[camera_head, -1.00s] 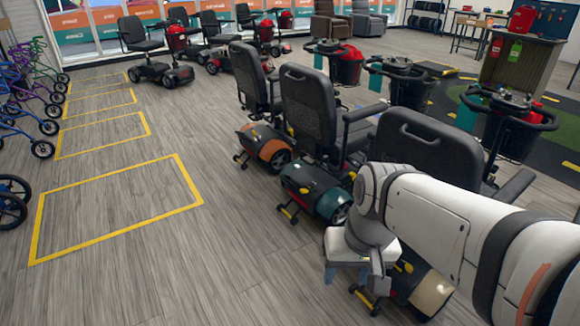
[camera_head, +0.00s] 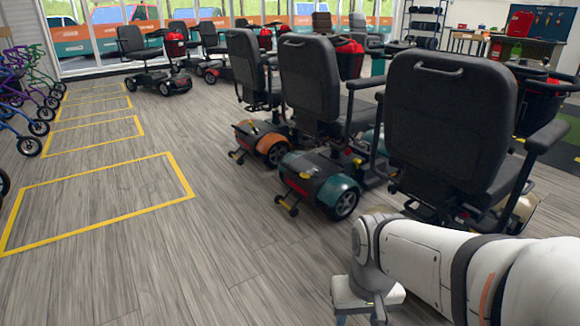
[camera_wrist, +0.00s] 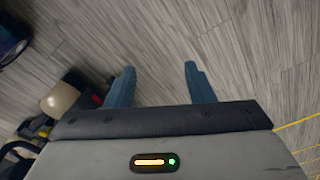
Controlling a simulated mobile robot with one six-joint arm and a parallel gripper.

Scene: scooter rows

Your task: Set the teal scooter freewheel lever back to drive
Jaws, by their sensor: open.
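The teal scooter (camera_head: 340,192) is the middle of the near row in the head view. It has a black seat, a teal rear cover and small yellow parts at its rear. One yellow part (camera_head: 304,176) sits on the rear cover; it is too small to tell its setting or whether it is the freewheel lever. My gripper (camera_wrist: 160,84) is open and empty in the wrist view, over bare floor. In the head view my wrist is in front of and below the teal scooter, apart from it; the fingertips are not visible there.
An orange scooter (camera_head: 262,142) stands beyond the teal one. A cream scooter with a large black seat (camera_head: 450,115) stands nearest, beside my arm; its cream cover (camera_wrist: 62,97) shows in the wrist view. Yellow floor boxes (camera_head: 100,205) and walkers (camera_head: 30,90) are at left. The floor between is clear.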

